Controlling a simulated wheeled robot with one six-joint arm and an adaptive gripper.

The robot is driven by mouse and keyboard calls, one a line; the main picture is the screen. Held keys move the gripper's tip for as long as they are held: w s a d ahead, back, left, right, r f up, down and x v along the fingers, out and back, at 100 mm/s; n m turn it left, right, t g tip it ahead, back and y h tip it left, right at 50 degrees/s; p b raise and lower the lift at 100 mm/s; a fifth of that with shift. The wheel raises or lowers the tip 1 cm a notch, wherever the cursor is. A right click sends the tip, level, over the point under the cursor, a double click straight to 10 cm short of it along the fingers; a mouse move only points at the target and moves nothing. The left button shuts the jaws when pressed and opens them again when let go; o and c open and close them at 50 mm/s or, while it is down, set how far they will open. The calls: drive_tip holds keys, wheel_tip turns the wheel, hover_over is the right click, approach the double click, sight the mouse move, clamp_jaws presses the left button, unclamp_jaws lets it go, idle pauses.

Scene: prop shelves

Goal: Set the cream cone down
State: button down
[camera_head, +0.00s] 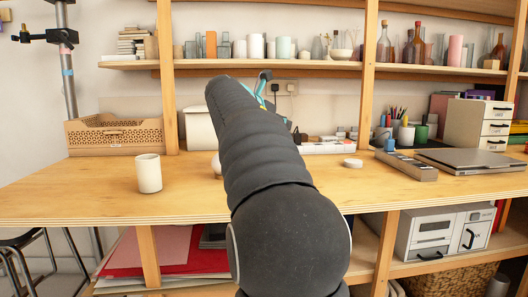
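My arm (262,150) reaches up and away over the table and hides what lies behind it. A small dark and teal part (263,82) shows past its far end; it may belong to my wrist or gripper. The fingers cannot be made out, nor whether they hold anything. I cannot make out a cream cone for certain. A small pale rounded thing (216,163) shows at the left edge of my arm, mostly hidden, and its shape is unclear. The wooden table (110,195) spans the view below the shelves.
A cream cup-like vessel (149,173) stands upright on the table's left. A perforated wooden crate (118,138) is behind it. The front left table is mostly clear.

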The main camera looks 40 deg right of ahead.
drive_tip(key=shift+w+a+f+b, duration=0.15)
drive_tip(key=shift+w+f+b, duration=0.25)
drive_tip(key=shift+w+f, duration=0.65)
drive_tip(key=shift+w+a+f+b, duration=0.2)
drive_tip(key=shift+w+f+b, duration=0.35)
drive_tip(key=shift+f, duration=0.85)
drive_tip(key=shift+w+a+f+b, duration=0.15)
drive_tip(key=shift+w+f+b, duration=0.15)
drive_tip(key=shift+w+f, duration=0.8)
drive_tip(key=shift+s, duration=0.15)
drive_tip(key=shift+f, duration=0.1)
drive_tip(key=c, duration=1)
unclamp_jaws()
drive_tip(key=shift+o, duration=0.2)
drive_tip(key=shift+a+r, duration=0.2)
drive_tip(key=shift+a, duration=0.05)
drive_tip(key=p+v, duration=0.1)
drive_tip(key=v, duration=1)
drive_tip(key=shift+s+a+p, duration=0.15)
drive_tip(key=shift+a+p, duration=0.05)
drive_tip(key=shift+p, duration=0.15)
drive_tip(key=shift+s, duration=0.1)
